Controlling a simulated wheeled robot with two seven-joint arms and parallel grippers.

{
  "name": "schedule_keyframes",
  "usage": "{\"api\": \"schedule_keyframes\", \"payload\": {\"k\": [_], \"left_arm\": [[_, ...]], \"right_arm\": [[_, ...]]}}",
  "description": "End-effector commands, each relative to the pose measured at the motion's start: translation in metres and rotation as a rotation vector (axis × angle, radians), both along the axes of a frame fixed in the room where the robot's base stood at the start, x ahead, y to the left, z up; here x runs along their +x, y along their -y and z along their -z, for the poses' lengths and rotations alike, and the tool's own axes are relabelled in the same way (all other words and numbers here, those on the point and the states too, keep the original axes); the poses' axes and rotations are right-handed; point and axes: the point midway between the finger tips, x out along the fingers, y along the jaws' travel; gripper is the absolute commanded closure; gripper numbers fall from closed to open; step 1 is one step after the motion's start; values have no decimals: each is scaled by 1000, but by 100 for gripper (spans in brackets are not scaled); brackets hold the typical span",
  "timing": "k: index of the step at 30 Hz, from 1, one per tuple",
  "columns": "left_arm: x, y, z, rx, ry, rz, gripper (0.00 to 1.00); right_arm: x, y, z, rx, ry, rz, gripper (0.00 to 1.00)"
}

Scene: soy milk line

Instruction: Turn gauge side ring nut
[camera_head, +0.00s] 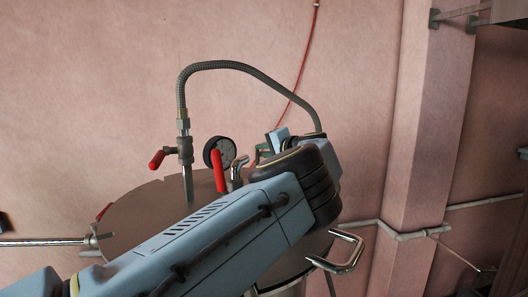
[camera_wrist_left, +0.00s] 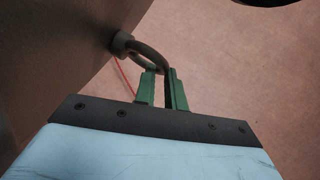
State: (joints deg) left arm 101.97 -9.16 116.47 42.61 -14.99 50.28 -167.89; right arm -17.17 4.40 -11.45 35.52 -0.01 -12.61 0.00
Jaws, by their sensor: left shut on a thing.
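The ring nut (camera_wrist_left: 146,51) shows in the left wrist view as a dark metal ring on a short round boss at the edge of a brown metal surface. My left gripper (camera_wrist_left: 162,76) has its green fingers shut on the ring's near side. In the head view my left arm reaches across the vessel lid, and the wrist hides the ring nut. A bit of green finger shows there beside the pale blue gripper body (camera_head: 278,138). The round pressure gauge (camera_head: 220,152) stands on the lid just left of the gripper. My right gripper is out of view.
The vessel lid (camera_head: 150,207) carries a red-handled valve (camera_head: 185,148) and another red handle (camera_head: 219,170) close to my wrist. A grey flexible hose (camera_head: 240,67) arches over the gripper. A bent metal handle (camera_head: 347,254) is at the lower right. Pink wall stands behind.

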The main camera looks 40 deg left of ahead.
Motion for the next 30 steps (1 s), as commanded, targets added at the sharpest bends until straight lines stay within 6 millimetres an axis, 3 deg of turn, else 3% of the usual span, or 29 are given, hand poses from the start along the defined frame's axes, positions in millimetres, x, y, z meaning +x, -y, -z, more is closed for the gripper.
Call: {"api": "schedule_keyframes", "payload": {"k": [2,23,24,28,30], "left_arm": [[0,-5,-6,12,7,-28,100],[-2,-4,-4,8,-2,-109,100],[-2,-4,-4,8,-2,-109,87],[-2,-3,-3,6,-4,-109,70],[-1,-3,-2,5,-4,-108,68]], "right_arm": [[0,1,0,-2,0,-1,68],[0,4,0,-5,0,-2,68],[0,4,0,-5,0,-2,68],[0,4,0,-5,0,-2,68],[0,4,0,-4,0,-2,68]]}}
